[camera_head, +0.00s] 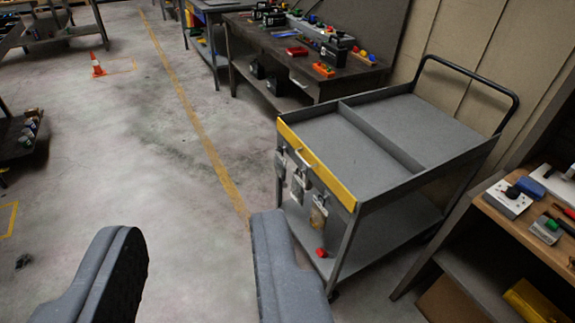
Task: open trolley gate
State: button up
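The grey trolley (400,128) stands right of centre, with a black push handle at its far right end. Its yellow gate (318,166) is a bar along the near left edge of the top tray and looks upright, closing that side. A small pale handle sits on the gate's face, and several tags hang below it. My gripper (200,285) is at the bottom of the picture, its two grey fingers wide apart with only floor between them. It is apart from the trolley, to the left of and nearer than the gate.
A dark workbench (290,52) with batteries and tools stands behind the trolley. A wooden bench (540,215) with small devices is close on the right. A shelf (22,135) is at the left edge, and an orange cone (97,66) stands far left.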

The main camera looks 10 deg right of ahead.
aim_at(304, 153)
jog(key=u, duration=0.3)
jog(key=i, duration=1.1)
jog(key=z, duration=0.35)
